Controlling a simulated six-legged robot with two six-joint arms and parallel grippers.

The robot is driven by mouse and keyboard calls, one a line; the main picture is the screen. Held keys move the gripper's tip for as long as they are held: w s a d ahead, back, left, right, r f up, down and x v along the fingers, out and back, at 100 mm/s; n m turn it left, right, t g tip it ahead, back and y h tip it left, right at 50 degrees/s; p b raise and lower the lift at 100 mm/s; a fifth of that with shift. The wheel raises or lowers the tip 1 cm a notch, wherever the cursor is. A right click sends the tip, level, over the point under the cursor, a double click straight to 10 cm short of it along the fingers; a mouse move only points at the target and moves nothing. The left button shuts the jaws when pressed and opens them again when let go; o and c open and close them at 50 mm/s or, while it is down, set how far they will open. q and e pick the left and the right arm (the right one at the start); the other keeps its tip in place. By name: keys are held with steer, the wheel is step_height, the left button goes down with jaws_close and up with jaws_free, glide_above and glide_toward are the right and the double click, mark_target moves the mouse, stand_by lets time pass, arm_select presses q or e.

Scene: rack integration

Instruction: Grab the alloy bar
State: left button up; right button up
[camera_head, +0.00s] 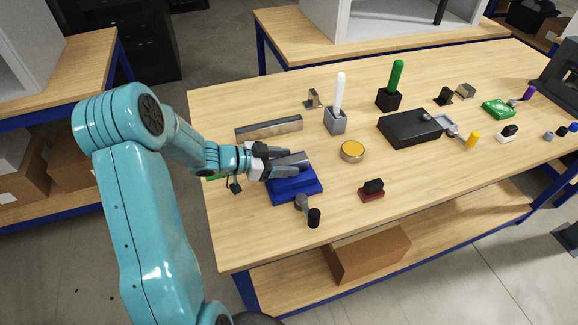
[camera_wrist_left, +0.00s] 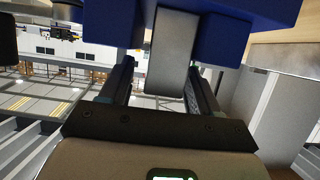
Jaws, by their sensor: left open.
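A grey metal bar (camera_head: 298,160), which looks like the alloy bar, rests in a blue block (camera_head: 293,187) near the table's left front. My left gripper (camera_head: 284,163) reaches in from the left with its jaws around the bar's near end. In the left wrist view the grey bar (camera_wrist_left: 172,45) lies between the two open fingers, with a gap on each side. The blue block (camera_wrist_left: 245,30) is just past the fingertips. The jaws partly hide the bar in the head view. My right gripper is in neither view.
A longer metal bar (camera_head: 269,128) lies behind the gripper. A black-handled tool (camera_head: 313,217) lies in front of the blue block. A round yellow-topped tin (camera_head: 352,151), a red-based stamp (camera_head: 372,189) and a black box (camera_head: 410,128) are further right. The front middle is clear.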

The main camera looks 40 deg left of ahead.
arm_select(q)
jaws_close()
steer(key=shift+r, duration=0.1)
